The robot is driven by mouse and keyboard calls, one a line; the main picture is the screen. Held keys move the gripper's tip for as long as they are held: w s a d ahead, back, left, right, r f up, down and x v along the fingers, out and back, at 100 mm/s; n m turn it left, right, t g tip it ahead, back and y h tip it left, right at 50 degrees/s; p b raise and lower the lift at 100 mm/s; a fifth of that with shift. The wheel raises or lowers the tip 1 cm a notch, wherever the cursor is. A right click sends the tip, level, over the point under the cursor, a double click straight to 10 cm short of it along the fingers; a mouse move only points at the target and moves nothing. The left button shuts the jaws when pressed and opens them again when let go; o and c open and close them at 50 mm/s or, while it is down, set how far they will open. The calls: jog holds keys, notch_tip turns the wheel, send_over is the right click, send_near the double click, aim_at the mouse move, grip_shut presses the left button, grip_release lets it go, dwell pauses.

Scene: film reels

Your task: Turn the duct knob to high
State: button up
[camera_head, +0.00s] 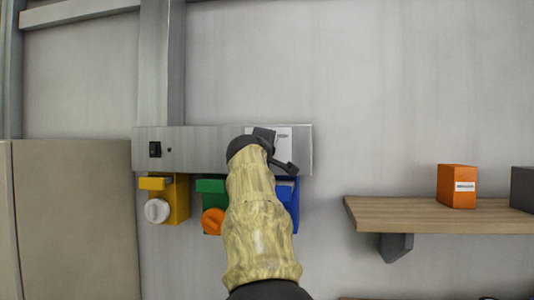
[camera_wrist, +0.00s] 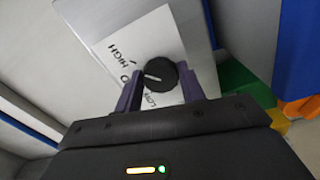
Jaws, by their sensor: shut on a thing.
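The black duct knob (camera_wrist: 162,77) with a white pointer line sits on a white label (camera_wrist: 134,47) in the wrist view. The label reads HIGH, a partly hidden O-like mark, and LOW. The pointer line lies toward the left of the picture, roughly toward the middle mark. My gripper (camera_wrist: 159,80) has its two dark fingers on either side of the knob, shut on it. In the head view, my gripper (camera_head: 268,142) is at the right part of the grey metal panel (camera_head: 205,140) and hides the knob. Part of the label (camera_head: 284,136) shows there.
A black switch (camera_head: 155,149) is on the panel's left. Below hang yellow (camera_head: 176,205), green (camera_head: 208,186) and blue (camera_head: 288,196) fixtures; the yellow one has a white knob, and an orange knob shows below the green one. A wooden shelf (camera_head: 420,215) holds an orange box (camera_head: 457,186).

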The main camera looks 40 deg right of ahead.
jog(key=o, duration=1)
jog(key=b+v, duration=0.9)
jog(key=v, duration=0.8)
jog(key=shift+s+a, duration=0.1)
jog(key=shift+s, duration=0.05)
